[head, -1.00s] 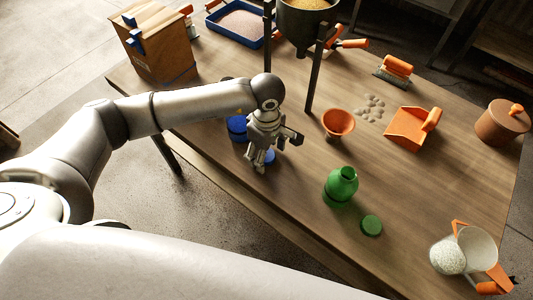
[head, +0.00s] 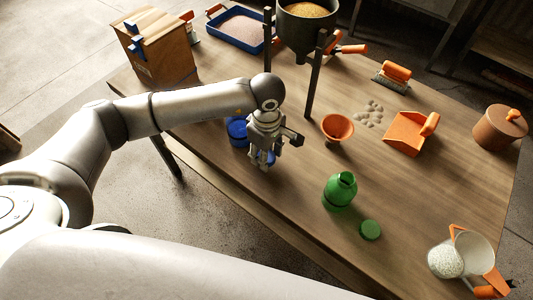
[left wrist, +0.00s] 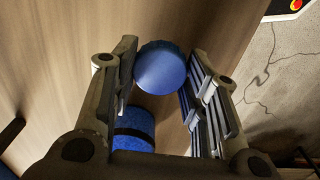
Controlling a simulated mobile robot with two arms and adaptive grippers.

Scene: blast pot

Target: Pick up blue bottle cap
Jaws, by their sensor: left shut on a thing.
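The blue bottle cap (left wrist: 160,68) sits between the two fingers of my left gripper (left wrist: 158,75) in the left wrist view. In the head view my left gripper (head: 261,161) points down at the near table edge, with only a bit of blue cap showing between and behind its fingers. The gripper is shut on the cap. I cannot tell whether the cap still touches the table. The blue bottle (head: 236,130) stands just behind and left of the gripper, partly hidden by my arm; it also shows in the left wrist view (left wrist: 134,128). My right gripper is not in view.
A green bottle (head: 340,190) and green cap (head: 370,230) are to the right. An orange funnel (head: 337,128), orange scoop (head: 409,132) and metal pot on a stand (head: 306,30) are farther back. A wooden box (head: 160,50) stands at the left.

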